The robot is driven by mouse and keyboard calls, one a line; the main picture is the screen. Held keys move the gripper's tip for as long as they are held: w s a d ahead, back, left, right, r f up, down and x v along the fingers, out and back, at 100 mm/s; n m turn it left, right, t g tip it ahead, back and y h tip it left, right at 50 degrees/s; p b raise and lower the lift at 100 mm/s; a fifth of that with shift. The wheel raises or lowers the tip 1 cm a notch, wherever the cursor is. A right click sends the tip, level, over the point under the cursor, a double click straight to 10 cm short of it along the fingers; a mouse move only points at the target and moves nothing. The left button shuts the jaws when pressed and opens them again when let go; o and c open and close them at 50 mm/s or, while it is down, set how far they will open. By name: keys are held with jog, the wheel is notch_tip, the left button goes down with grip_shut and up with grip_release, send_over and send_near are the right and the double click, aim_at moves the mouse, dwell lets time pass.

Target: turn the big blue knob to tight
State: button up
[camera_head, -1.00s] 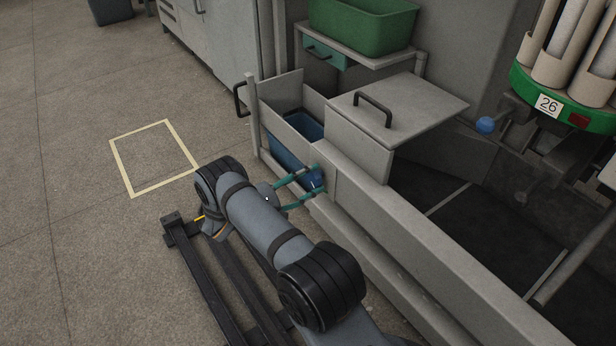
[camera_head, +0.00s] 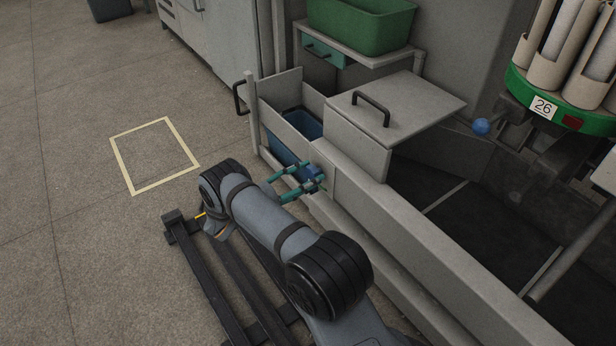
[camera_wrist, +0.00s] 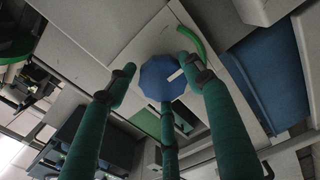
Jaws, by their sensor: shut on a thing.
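The big blue knob (camera_wrist: 160,80) is a many-sided disc on a pale plate in the wrist view. A short white mark on it points right and slightly up. A green arc (camera_wrist: 192,38) curves on the plate at its upper right. In the head view the knob (camera_head: 311,171) is on the front of the grey machine, partly hidden by my fingers. My gripper (camera_head: 303,180) has teal fingers with dark tips and is shut on the knob. In the wrist view my gripper (camera_wrist: 162,85) has fingers on its left, right and lower sides.
A blue bin (camera_head: 290,150) sits in the open compartment beside the knob. A grey lid with a black handle (camera_head: 372,108) is above right. A green tub (camera_head: 362,24) stands on a shelf behind. Floor at the left is clear around a yellow outlined square (camera_head: 155,156).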

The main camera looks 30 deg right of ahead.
jog(key=shift+s+d+f+m, duration=0.2)
jog(key=shift+s+m, duration=0.2)
jog(key=shift+m, duration=0.5)
jog(key=o, duration=0.9)
jog(key=shift+f, duration=0.1)
jog(key=shift+o, duration=0.6)
jog(key=shift+o, duration=0.3)
jog(key=shift+w+a, duration=0.15)
jog(key=shift+w, duration=0.05)
jog(key=s+a, duration=0.1)
jog(key=a, duration=1)
jog(key=shift+s+a, duration=0.3)
jog(key=shift+a, duration=0.1)
